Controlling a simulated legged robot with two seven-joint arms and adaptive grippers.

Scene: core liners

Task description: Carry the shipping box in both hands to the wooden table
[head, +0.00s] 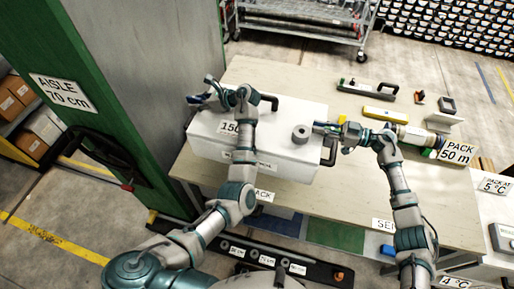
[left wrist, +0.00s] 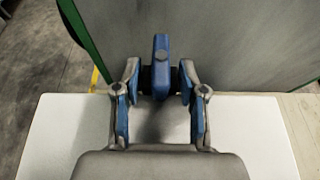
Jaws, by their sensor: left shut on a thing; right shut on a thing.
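The white shipping box (head: 275,147), marked 150, is over the left end of the wooden table (head: 392,182). Whether it touches the top or hangs just above cannot be told. Dark handles show at its right end and back edge. My left gripper (head: 208,95) is at the box's far left end, shut on it; its grip is partly hidden. In the left wrist view its blue-padded fingers (left wrist: 160,105) reach over the box's pale top (left wrist: 55,140). My right gripper (head: 325,128) is at the box's right end, shut on it; the contact is small in view.
A grey ring (head: 301,134) shows on the box's right part. A green-edged grey panel (head: 150,70) stands close at the left. Tools, a yellow bar (head: 379,114) and a white roll (head: 415,135) lie on the table's right half. A cart (head: 300,22) stands behind.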

